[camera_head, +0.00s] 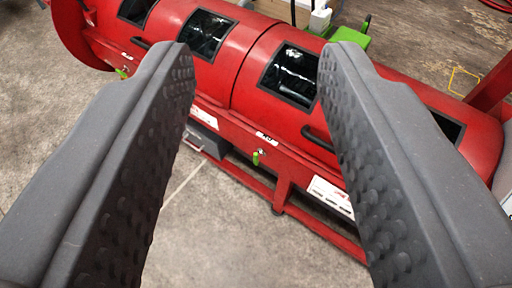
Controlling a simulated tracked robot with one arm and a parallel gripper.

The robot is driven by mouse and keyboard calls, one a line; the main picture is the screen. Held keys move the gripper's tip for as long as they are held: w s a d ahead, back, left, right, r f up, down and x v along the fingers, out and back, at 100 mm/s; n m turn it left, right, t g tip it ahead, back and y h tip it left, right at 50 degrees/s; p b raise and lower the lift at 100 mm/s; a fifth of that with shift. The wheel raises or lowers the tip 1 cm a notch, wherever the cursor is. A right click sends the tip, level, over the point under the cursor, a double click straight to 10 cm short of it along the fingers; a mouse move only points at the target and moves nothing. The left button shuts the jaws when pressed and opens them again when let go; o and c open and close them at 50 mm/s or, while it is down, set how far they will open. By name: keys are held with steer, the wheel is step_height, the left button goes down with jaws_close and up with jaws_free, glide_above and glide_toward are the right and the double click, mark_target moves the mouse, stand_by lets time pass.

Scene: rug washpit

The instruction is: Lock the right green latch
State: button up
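A small green latch (256,157) sits on the front of the long red machine (240,95), below the rim and between my two fingers in the picture. Another green latch (122,73) shows farther left on the same machine, small and near the left finger's outer side. My gripper (258,75) is open wide and empty, its two dark grey studded fingers pointing toward the machine. The fingers are apart from the latches. They cover parts of the red machine. Whether either latch is locked is too small to tell.
The machine has dark windows (290,74) and black handles (318,138) on its lids. A red frame leg (281,192) stands below. A green object (350,38) with a white container (320,19) is behind. Grey concrete floor (225,240) in front is clear.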

steer(key=shift+w, duration=0.1)
steer(key=w+a+f+m+t+b, duration=0.1)
steer(key=w+a+f, duration=0.3)
steer(key=w+f, duration=0.45)
steer(key=w+a+f+m+y, duration=0.1)
steer(key=w+a+f, duration=0.4)
steer(key=w, duration=0.6)
steer(key=w+a+f+m+t+b, duration=0.1)
steer(key=w+a+f, duration=0.2)
steer(key=w+f, duration=0.65)
steer(key=w+f+m+h, duration=0.1)
steer(key=w+f+h, duration=0.15)
steer(key=f, duration=0.75)
steer(key=w+f+m+h, duration=0.1)
steer(key=w+f, duration=0.3)
steer(key=f, duration=0.5)
steer(key=m+g+h+b, duration=0.2)
steer(key=h, duration=0.3)
glide_toward(254, 157)
steer(key=w+a+r, duration=0.4)
steer(key=a+r, duration=0.1)
steer(key=r, duration=0.3)
steer(key=s+d+f+h, duration=0.25)
steer(key=s+f, duration=0.25)
steer(key=f, duration=0.4)
steer(key=shift+g+h, duration=0.3)
steer(key=shift+g, duration=0.1)
steer(key=b+x, duration=0.3)
steer(key=x, duration=1)
